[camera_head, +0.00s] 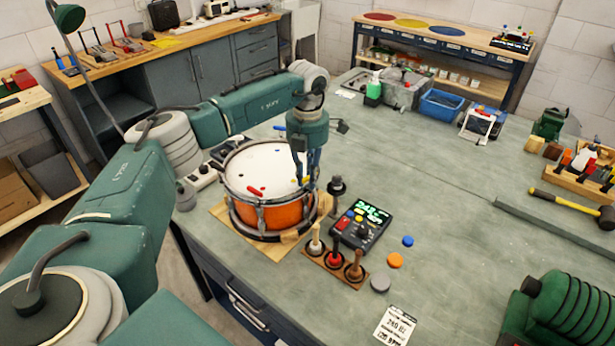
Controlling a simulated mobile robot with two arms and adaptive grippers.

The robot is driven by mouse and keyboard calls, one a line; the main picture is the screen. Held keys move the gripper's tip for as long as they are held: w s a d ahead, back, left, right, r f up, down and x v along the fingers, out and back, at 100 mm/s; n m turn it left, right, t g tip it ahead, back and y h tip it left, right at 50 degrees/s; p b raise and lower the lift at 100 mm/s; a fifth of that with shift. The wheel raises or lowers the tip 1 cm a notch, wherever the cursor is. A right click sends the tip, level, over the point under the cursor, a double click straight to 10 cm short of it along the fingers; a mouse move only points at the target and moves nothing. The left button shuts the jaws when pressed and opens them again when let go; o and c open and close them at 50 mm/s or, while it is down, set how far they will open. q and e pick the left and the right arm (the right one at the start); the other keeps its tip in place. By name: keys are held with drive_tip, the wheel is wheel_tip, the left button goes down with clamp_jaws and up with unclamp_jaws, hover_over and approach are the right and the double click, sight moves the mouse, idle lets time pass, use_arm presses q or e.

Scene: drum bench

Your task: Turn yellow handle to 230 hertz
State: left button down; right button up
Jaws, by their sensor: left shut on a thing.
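A snare drum (268,208) with an orange shell and a white head stands on a tan board at the bench's near edge. My left gripper (307,182) points down at the drum's right rim, shut on the yellow handle there. The fingers hide nearly all of that handle. A red handle (255,191) lies at the near side of the head and a blue handle (279,128) at its far rim. A black tuner box (360,226) with green lit digits stands right of the drum; I cannot read the digits surely. My right gripper is not in view.
A wooden block (335,265) with three knobbed pegs stands before the tuner. Orange (395,260), blue (408,241) and grey discs and a printed card (395,325) lie nearby. A yellow mallet (570,203) lies at the right. The bench middle is clear.

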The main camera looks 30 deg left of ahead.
use_arm(q)
drive_tip(key=shift+w+r, duration=0.1)
drive_tip(key=shift+r, duration=0.1)
drive_tip(key=c, duration=1.7)
unclamp_jaws()
drive_tip(key=shift+o, duration=0.2)
drive_tip(key=shift+f, duration=0.1)
wheel_tip(320, 180, up, 12)
